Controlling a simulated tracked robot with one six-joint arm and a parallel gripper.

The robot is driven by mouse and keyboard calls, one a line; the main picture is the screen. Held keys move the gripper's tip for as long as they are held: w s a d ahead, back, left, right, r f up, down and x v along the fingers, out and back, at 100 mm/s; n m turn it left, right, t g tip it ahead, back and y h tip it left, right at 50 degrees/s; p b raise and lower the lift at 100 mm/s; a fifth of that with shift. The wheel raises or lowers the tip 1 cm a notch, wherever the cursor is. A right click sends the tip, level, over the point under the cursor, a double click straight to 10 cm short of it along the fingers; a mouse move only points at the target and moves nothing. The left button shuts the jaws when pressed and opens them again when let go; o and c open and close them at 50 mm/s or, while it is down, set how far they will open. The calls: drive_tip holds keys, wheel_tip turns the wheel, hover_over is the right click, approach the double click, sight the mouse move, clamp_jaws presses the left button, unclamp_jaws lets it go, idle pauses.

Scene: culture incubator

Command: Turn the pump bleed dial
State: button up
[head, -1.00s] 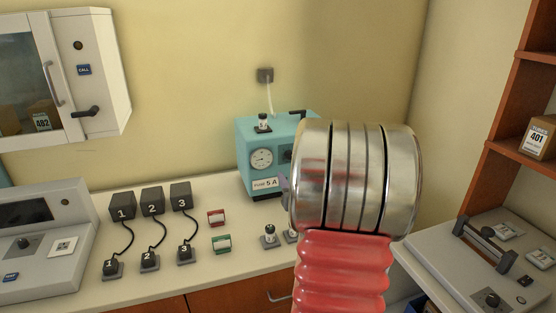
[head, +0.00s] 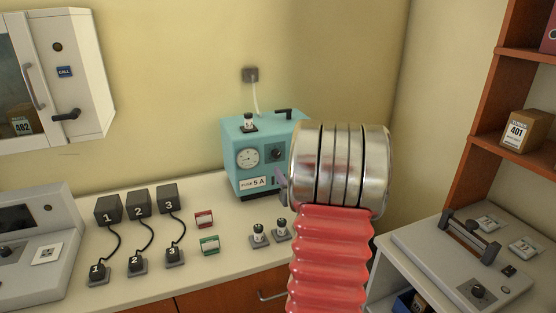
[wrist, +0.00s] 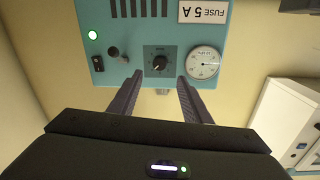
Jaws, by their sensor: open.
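The teal pump box (head: 238,133) stands on the bench against the back wall. A black dial on a dark square plate (head: 277,154) is on its front, right of the round gauge (head: 248,158). The wrist view shows the box upside down, with the black dial (wrist: 159,62) in the middle and the gauge (wrist: 203,63) to its right. My gripper (wrist: 160,82) is open and empty, its two dark fingers pointing at the panel on either side of the dial, apart from it. In the head view my arm hides most of the gripper; one finger (head: 282,188) shows beside the box.
A green light (wrist: 92,34), a black switch (wrist: 97,63) and a small knob (wrist: 114,52) share the panel. Two small posts (head: 259,235) stand on the bench before the box. Numbered black blocks (head: 138,203) with cables are left. Shelves (head: 473,160) stand right.

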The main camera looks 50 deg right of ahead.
sight(277, 156)
drive_tip(key=x, duration=1)
drive_tip(key=shift+w+d, duration=0.15)
drive_tip(key=shift+w, duration=0.1)
drive_tip(key=shift+c, duration=0.5)
drive_tip(key=c, duration=0.9)
